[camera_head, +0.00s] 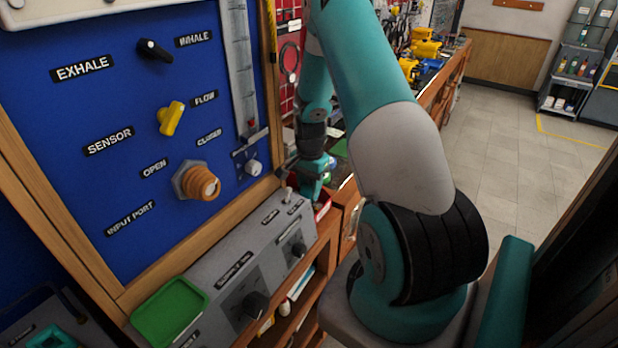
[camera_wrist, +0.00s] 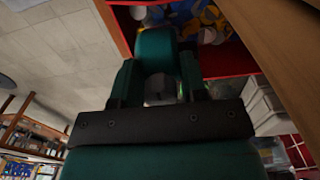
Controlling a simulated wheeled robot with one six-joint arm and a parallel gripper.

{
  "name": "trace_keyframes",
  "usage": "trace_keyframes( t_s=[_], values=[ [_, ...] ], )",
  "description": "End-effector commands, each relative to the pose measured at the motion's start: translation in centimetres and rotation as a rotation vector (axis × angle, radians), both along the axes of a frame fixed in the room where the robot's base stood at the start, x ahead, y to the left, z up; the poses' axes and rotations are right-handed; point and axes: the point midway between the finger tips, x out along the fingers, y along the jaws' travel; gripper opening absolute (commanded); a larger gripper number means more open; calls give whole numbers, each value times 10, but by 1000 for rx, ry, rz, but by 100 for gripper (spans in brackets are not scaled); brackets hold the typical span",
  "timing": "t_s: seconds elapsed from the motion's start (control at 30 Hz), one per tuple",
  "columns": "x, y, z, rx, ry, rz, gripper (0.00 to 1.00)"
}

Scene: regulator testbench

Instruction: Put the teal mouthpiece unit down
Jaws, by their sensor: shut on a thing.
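In the wrist view my gripper (camera_wrist: 158,84) is shut on the teal mouthpiece unit (camera_wrist: 156,46). The unit shows as a dark teal rounded shape between and beyond the fingers, with a greyish part lower down between them. Its far side is hidden. In the wrist view, a red bin (camera_wrist: 228,62) with blue, yellow and white pieces lies beyond the unit; I cannot tell whether they touch.
A blue panel (camera_head: 100,160) with a yellow lever (camera_head: 171,118) and an orange port (camera_head: 198,182) stands at left. Below it are a grey control box (camera_head: 235,270) with knobs and an empty green tray (camera_head: 168,308). Another teal item (camera_head: 55,338) is at the bottom left.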

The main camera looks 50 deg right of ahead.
Motion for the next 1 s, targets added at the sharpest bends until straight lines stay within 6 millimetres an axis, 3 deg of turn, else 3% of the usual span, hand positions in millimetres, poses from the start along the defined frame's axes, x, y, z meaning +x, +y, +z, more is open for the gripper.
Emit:
trace_keyframes(
  t_s=[0.43, 0.47, 0.57, 0.83, 1.0],
  values=[
    [3, 0, -6, -2, -3, 0, 0],
    [3, 0, -6, -2, -3, 0, 44],
    [3, 0, -5, -2, -3, 0, 65],
    [3, 0, -4, -2, -3, 0, 65],
    [4, -1, 10, -5, -6, 0, 65]
  ],
)
